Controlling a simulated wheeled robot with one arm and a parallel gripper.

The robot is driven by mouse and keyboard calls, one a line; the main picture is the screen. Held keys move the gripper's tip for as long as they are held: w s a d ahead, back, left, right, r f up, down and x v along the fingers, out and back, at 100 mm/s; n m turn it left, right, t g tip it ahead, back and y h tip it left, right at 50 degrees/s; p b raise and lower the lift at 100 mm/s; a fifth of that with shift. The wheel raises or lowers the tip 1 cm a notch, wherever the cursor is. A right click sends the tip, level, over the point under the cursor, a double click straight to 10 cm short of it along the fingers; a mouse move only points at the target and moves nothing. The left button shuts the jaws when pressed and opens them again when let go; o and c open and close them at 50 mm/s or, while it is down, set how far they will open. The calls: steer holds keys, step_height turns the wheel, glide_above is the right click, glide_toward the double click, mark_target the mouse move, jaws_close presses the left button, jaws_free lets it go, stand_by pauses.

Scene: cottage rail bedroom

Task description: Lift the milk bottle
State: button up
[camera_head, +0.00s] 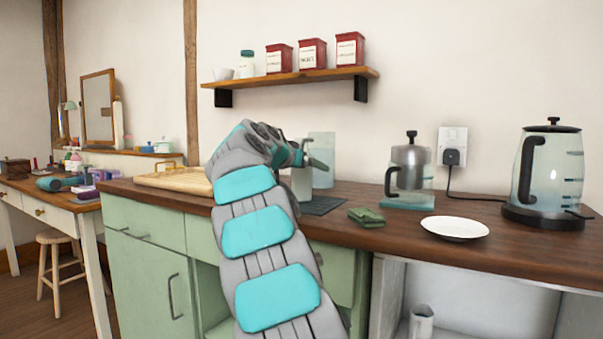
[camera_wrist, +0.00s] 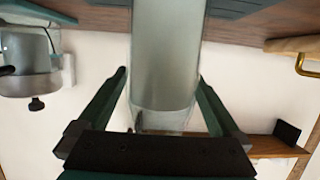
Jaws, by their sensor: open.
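A tall, pale, translucent bottle, which looks like the milk bottle (camera_wrist: 168,45), stands between my gripper's two fingers in the wrist view, which is upside down. In the head view its pale side (camera_head: 302,184) shows just below the gripper, on a dark mat (camera_head: 325,206) on the counter; the arm and gripper hide much of it. My gripper (camera_wrist: 163,76) is open, with a finger on either side of the bottle. Small gaps seem to show beside the fingers; contact cannot be told. In the head view the gripper (camera_head: 308,156) is seen from behind.
A pale clear panel (camera_head: 322,146) stands behind the bottle. To the right are a green cloth (camera_head: 366,216), a French press (camera_head: 411,169), a white plate (camera_head: 454,228) and a kettle (camera_head: 550,165). A wooden board (camera_head: 172,180) lies left. A wall shelf (camera_head: 290,77) hangs above.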

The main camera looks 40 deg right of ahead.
jaws_close()
stand_by(0.7)
